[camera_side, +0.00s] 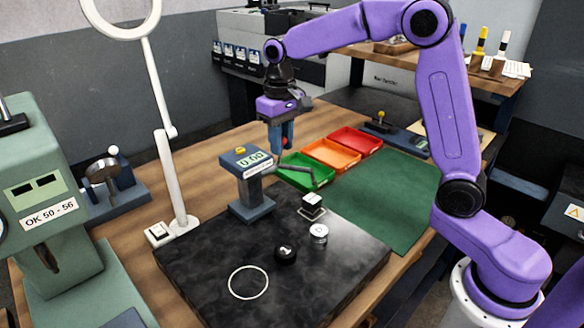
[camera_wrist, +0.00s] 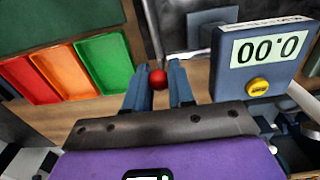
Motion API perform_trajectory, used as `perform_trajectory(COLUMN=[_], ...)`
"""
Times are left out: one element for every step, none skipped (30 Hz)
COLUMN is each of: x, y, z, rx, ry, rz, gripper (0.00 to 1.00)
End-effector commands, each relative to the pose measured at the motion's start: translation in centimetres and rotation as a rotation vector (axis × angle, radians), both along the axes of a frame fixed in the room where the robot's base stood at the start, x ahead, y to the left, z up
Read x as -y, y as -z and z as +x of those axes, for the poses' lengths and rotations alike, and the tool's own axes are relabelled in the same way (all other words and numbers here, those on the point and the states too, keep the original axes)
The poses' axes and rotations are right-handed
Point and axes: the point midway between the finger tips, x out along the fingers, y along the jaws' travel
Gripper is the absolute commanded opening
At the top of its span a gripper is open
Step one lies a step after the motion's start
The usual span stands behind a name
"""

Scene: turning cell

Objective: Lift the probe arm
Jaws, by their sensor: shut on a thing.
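The gauge (camera_side: 254,184) stands on the dark stone plate, with a blue head whose display reads 0.00. It also shows at the right of the wrist view (camera_wrist: 262,55), with a yellow button. A red ball knob (camera_wrist: 158,79) sits between the two blue fingers of my gripper (camera_wrist: 159,82). My gripper (camera_side: 281,138) is shut on the knob, just behind the gauge head in the side view. The fingers partly hide the knob there.
Green (camera_side: 297,182), orange (camera_side: 331,153) and red (camera_side: 356,141) trays lie right of my gripper. A black puck (camera_side: 285,254), a silver puck (camera_side: 319,235) and a block (camera_side: 312,207) are on the stone plate (camera_side: 205,262). A white lamp post (camera_side: 168,170) stands left.

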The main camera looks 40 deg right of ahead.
Motion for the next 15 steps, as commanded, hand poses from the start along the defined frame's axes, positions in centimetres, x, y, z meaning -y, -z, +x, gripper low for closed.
perform_trajectory(x=[0.06, 0.07, 0.07, 0.08, 0.08, 0.08, 0.08, 0.08, 0.09, 0.09, 0.09, 0.09, 0.09, 0.09, 0.09], y=[-0.05, -0.07, -0.09, -0.10, -0.11, -0.11, -0.11, -0.11, -0.11, -0.11, -0.11, -0.11, -0.11, -0.10, -0.10], z=[0.28, 0.37, 0.44, 0.47, 0.48, 0.48, 0.47, 0.47, 0.46, 0.46, 0.46, 0.47, 0.50, 0.54, 0.61], rx=[0.003, 0.002, 0.002, 0.002, 0.002, 0.002, 0.002, 0.002, 0.002, 0.002, 0.002, 0.002, 0.002, 0.002, 0.002], ry=[0.001, 0.001, 0.001, 0.001, 0.001, 0.001, 0.001, 0.001, 0.001, 0.001, 0.001, 0.001, 0.001, 0.001, 0.002], rz=[0.000, 0.000, 0.000, -0.001, -0.001, -0.001, -0.001, -0.001, -0.001, -0.001, -0.001, -0.001, -0.001, -0.001, -0.001], gripper=[0.15, 0.15, 0.15, 0.15, 0.15, 0.15, 0.15, 0.15, 0.15, 0.15, 0.15, 0.15, 0.15, 0.15, 0.15])
